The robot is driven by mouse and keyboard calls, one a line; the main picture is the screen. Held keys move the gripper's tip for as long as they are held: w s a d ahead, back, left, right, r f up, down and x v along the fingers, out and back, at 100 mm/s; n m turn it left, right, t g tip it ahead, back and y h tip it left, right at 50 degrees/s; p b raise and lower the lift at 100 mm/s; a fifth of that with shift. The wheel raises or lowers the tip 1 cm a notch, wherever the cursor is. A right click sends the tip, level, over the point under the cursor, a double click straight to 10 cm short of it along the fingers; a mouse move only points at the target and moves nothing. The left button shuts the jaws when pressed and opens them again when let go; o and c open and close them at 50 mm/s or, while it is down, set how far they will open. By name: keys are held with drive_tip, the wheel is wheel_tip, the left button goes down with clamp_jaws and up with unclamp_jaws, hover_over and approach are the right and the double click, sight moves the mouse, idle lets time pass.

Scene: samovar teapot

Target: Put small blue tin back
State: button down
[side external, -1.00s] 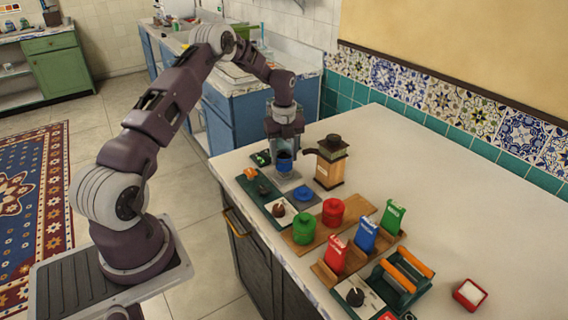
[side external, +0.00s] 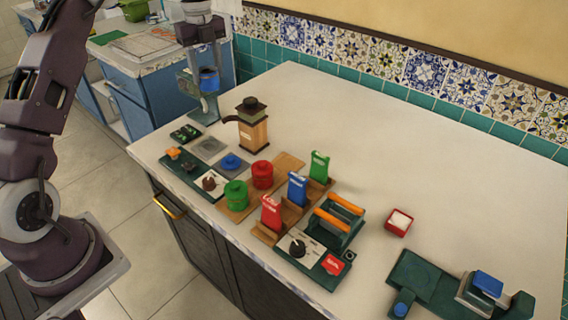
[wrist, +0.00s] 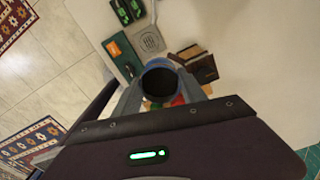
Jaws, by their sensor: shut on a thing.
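The small blue tin (side external: 208,80) is between the fingers of my gripper (side external: 205,78), raised above the far left end of the counter. In the wrist view the tin (wrist: 160,81) shows a dark round opening within a blue rim, held between both fingers. A blue lid (side external: 231,161) lies apart on a grey pad. The green tin (side external: 236,195) and the red tin (side external: 262,175) stand on a wooden tray (side external: 289,161), whose far end is bare.
A wooden grinder (side external: 253,128) stands near the tin, left of the tray's far end. A bare grey pad (side external: 208,147) lies beside the lid. Red, blue and green upright packets (side external: 297,188) stand in a rack. The counter's right rear is clear.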

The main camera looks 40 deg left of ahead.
drive_tip(key=w+d, duration=0.3)
drive_tip(key=d, duration=0.7)
drive_tip(key=w+d, duration=0.4)
drive_tip(key=d, duration=0.6)
drive_tip(key=f, duration=2)
drive_tip(key=shift+s+d+f, duration=0.1)
drive_tip(key=shift+d+f, duration=0.15)
drive_tip(key=shift+f, duration=0.1)
drive_tip(key=shift+f, duration=0.1)
drive_tip(key=c, duration=0.7)
unclamp_jaws()
drive_tip(key=shift+o, duration=0.2)
wheel_tip(320, 180, up, 12)
